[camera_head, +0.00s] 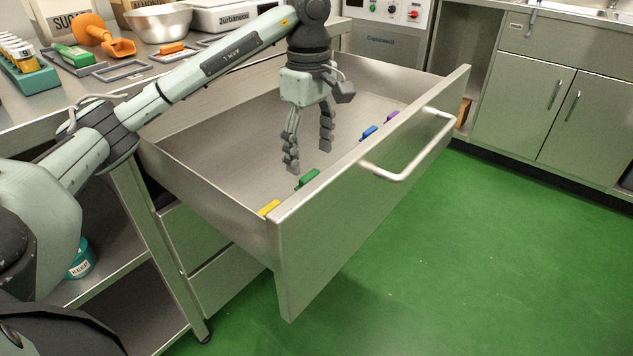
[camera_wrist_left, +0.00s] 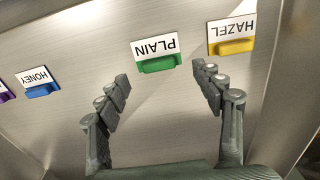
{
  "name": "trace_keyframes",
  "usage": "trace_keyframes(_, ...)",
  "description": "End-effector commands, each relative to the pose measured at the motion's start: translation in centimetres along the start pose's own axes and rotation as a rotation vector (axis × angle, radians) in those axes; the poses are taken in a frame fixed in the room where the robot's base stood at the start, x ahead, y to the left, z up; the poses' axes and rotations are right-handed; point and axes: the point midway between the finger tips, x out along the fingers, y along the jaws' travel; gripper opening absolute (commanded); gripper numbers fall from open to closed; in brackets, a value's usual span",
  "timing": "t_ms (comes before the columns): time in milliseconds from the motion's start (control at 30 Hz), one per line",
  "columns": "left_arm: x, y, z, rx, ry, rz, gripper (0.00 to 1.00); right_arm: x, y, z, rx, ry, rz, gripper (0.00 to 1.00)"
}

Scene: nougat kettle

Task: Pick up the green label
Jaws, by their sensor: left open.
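The green label (camera_head: 307,179) stands in the open drawer close to its front panel. In the left wrist view the green label (camera_wrist_left: 158,63) has a white card reading "PLAIN" upside down. My left gripper (camera_head: 309,160) is open and empty, pointing down inside the drawer, above and behind the green label. In the left wrist view the left gripper's fingers (camera_wrist_left: 163,85) are spread wide, with the green label beyond the tips and roughly between them. They do not touch it. My right gripper is not in view.
A yellow label (camera_head: 269,208) reading "HAZEL" is beside the green one. A blue label (camera_head: 368,132) reading "HONEY" and a purple label (camera_head: 392,115) are farther along the row. The drawer front (camera_head: 370,190) with its handle borders them. The drawer floor behind is clear.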

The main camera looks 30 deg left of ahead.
Motion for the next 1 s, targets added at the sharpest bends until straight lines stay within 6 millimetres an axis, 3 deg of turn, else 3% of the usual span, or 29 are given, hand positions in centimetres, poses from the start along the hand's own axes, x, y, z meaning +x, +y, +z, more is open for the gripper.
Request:
trace_keyframes(267, 4.0, 0.1, 0.3, -0.001, 0.0, -0.003, 0.67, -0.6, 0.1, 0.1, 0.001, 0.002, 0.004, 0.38)
trace_keyframes(567, 4.6, 0.1, 0.3, 0.0, 0.0, 0.001, 0.67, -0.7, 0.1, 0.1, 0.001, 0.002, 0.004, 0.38)
trace_keyframes(900, 4.6, 0.1, 0.3, 0.0, 0.0, 0.0, 0.28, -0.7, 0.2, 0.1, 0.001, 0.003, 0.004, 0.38)
trace_keyframes(1000, 4.6, 0.1, 0.3, 0.0, 0.0, 0.0, 0.27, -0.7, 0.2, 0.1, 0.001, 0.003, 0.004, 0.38)
